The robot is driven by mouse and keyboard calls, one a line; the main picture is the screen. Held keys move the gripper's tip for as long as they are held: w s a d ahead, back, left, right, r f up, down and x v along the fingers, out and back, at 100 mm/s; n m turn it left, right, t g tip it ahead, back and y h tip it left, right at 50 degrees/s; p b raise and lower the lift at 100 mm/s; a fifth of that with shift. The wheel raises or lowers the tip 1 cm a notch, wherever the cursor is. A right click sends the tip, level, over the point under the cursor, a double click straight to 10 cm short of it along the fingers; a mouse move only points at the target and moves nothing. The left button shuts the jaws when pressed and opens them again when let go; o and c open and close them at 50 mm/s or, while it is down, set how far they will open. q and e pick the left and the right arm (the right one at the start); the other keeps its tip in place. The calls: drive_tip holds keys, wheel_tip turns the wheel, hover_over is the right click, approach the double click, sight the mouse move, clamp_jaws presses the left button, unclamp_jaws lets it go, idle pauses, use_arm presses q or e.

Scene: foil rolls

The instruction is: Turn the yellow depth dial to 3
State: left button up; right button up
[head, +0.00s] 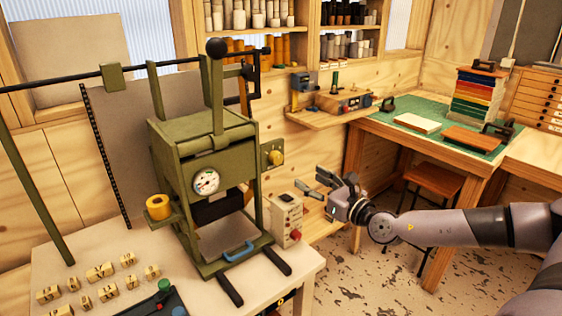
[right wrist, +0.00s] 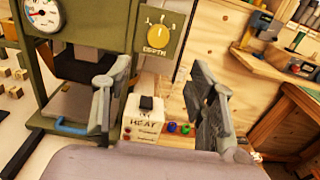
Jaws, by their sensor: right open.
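The yellow depth dial (head: 276,158) sits on a small green plate on the right side of the green press (head: 185,150). In the right wrist view the dial (right wrist: 156,36) is near the top middle, with the word DEPTH under it and small marks around it. The number it points to is too small to read surely. My right gripper (head: 312,181) is open and empty, to the right of the dial and apart from it. In the wrist view its fingers (right wrist: 160,66) stand spread below the dial. My left gripper is not in view.
A white heat box (head: 287,217) stands on the table right of the press, below the dial; it shows between my fingers in the wrist view (right wrist: 142,122). A wall shelf (head: 335,112) with tools lies behind. Number blocks (head: 100,271) lie at the front left.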

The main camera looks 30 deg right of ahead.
sight(279, 160)
drive_tip(key=w+p, duration=0.1)
drive_tip(key=w, duration=0.2)
drive_tip(key=w+p, duration=0.1)
drive_tip(key=w, duration=0.3)
drive_tip(key=w+a+p, duration=0.1)
drive_tip(key=w+p, duration=0.1)
drive_tip(key=w, duration=0.2)
drive_tip(key=shift+w+r, duration=0.1)
drive_tip(key=shift+w+a, duration=0.15)
drive_tip(key=shift+w, duration=0.65)
drive_tip(key=shift+c, duration=0.3)
drive_tip(key=c, duration=1.1)
